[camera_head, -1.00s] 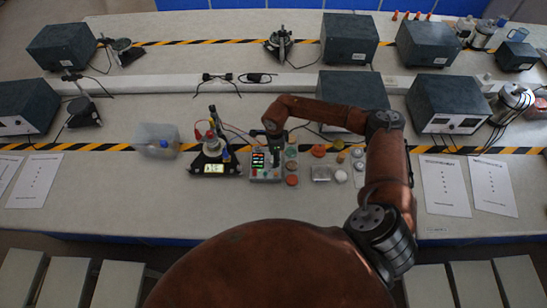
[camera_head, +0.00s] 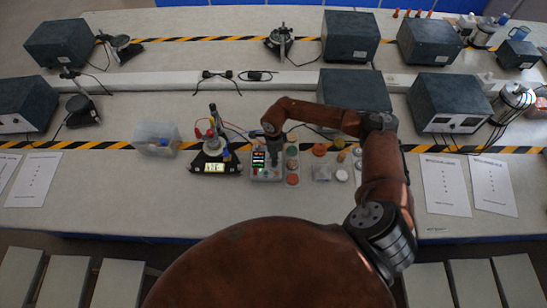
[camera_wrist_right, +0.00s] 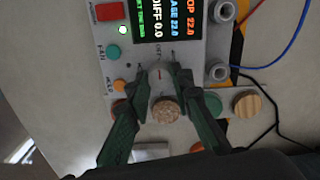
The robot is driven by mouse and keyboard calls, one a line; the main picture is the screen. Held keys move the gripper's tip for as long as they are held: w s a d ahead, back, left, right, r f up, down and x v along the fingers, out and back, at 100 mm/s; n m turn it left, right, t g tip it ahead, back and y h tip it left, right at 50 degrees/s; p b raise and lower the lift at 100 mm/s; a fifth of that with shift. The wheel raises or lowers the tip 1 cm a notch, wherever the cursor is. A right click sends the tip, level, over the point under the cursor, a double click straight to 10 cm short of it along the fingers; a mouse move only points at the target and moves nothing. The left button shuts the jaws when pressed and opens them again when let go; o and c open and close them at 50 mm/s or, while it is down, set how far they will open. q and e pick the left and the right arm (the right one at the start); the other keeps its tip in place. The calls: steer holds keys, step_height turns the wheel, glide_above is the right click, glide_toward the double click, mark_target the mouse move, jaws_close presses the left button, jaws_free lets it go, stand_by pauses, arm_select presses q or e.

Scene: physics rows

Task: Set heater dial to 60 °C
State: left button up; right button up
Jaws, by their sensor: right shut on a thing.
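The heater unit (camera_head: 266,176) is a grey box with a dark screen, standing on the bench in the head view. In the right wrist view its display (camera_wrist_right: 176,18) reads TOP 22.0 and DIFF 0.0, turned sideways. The pale dial (camera_wrist_right: 158,73) is on its panel, partly hidden by the fingers. My right gripper (camera_wrist_right: 162,74) has its dark green fingertips on either side of the dial, shut on it. In the head view this gripper (camera_head: 274,150) points down over the unit and hides the dial there. My left gripper is out of view.
A black-based stand with a lit readout (camera_head: 214,168) is left of the heater, and a clear bin (camera_head: 155,138) is further left. Several small lids and jars (camera_head: 320,150) lie to the right. A red switch (camera_wrist_right: 110,11) and small buttons (camera_wrist_right: 113,52) sit beside the dial.

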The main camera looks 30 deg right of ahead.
jaws_close()
